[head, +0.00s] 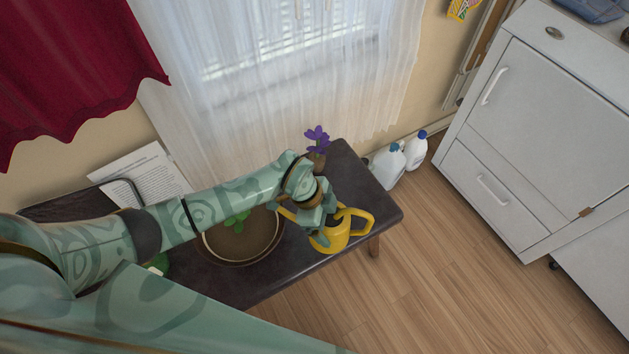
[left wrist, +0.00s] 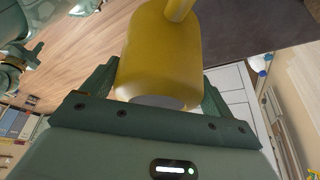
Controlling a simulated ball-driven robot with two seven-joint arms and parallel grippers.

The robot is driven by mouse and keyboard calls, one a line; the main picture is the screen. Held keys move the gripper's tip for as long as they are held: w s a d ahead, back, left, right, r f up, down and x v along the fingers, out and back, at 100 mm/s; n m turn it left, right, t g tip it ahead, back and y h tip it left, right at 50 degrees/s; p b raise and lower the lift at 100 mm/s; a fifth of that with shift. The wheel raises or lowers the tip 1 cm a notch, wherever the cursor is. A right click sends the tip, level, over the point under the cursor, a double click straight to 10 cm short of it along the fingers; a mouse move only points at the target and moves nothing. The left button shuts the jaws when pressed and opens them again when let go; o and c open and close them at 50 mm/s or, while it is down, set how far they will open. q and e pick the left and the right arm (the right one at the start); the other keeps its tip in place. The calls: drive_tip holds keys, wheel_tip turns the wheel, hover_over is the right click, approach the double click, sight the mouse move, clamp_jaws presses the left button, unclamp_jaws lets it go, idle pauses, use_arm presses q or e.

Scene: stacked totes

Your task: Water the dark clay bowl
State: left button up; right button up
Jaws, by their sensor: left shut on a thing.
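The yellow watering can (head: 336,240) is at the right part of the dark bench in the head view. My left gripper (head: 318,218) is shut on it. Its handle loop points right, and a yellow part, apparently the spout, shows left of the gripper, towards the bowl. The can's body also fills the middle of the left wrist view (left wrist: 160,55), between the fingers (left wrist: 158,92). I cannot tell whether it touches the bench. The dark clay bowl (head: 240,263), with brown soil and a green plant, is left of the can, partly behind my forearm. Part of my right arm shows in the left wrist view, its jaws unclear.
The dark bench (head: 366,200) stands below a curtained window. A purple flower (head: 317,138) in a small brown pot is behind the gripper. A paper sheet (head: 140,175) is at the left. White jugs (head: 388,165) and a white cabinet (head: 545,130) stand right. The floor in front is clear.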

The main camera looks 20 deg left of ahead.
use_arm(q)
drive_tip(key=shift+s+d+f+m, duration=0.15)
drive_tip(key=shift+s+d+f, duration=0.15)
drive_tip(key=shift+f, duration=0.2)
drive_tip(key=shift+s+d+f+m, duration=0.15)
drive_tip(key=shift+s+d+f, duration=0.1)
drive_tip(key=shift+f, duration=0.25)
drive_tip(key=shift+s+f, duration=0.1)
drive_tip(key=shift+f, duration=0.15)
drive_tip(key=f+b, duration=0.1)
drive_tip(key=b, duration=0.1)
drive_tip(key=a+f+h+b, duration=0.1)
drive_tip(key=b, duration=0.2)
drive_tip(key=shift+f+h, duration=0.3)
drive_tip(key=shift+a+f+h+b, duration=0.35)
drive_tip(key=shift+f+h+b, duration=0.1)
drive_tip(key=shift+b, duration=0.75)
drive_tip(key=shift+a+f+b, duration=0.1)
drive_tip(key=shift+f+b, duration=0.05)
drive_tip(key=shift+b, duration=0.4)
use_arm(e)
drive_tip(key=s+f+g, duration=0.1)
drive_tip(key=s+f, duration=0.3)
drive_tip(key=f, duration=0.3)
drive_tip(key=shift+a+f, duration=0.15)
drive_tip(key=shift+f, duration=0.15)
